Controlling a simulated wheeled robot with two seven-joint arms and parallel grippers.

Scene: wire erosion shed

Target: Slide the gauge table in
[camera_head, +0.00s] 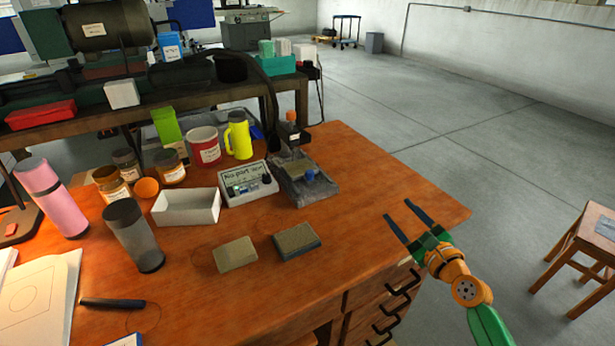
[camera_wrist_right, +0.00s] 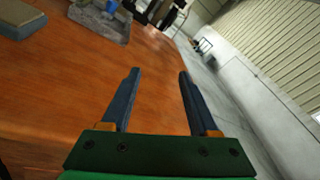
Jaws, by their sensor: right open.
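The gauge (camera_head: 318,188) stands at the right back of the wooden desk. It has a grey stone-like base, a dark upright with an orange top, and a small table (camera_head: 297,168) with a blue piece on it. I cannot tell how far the small table is slid. Part of the gauge base shows at the top of the right wrist view (camera_wrist_right: 98,24). My right gripper (camera_head: 401,211) is open and empty near the desk's right edge, to the right and in front of the gauge, apart from it. Its two fingers also show in the right wrist view (camera_wrist_right: 158,73). My left gripper is not in view.
A display box (camera_head: 247,186) reading "No-part" stands just left of the gauge. Two small blocks (camera_head: 235,254) (camera_head: 297,240) lie in front. A white tray (camera_head: 187,208), jars and cups fill the left. A stool (camera_head: 585,240) stands right of the desk (camera_head: 400,180).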

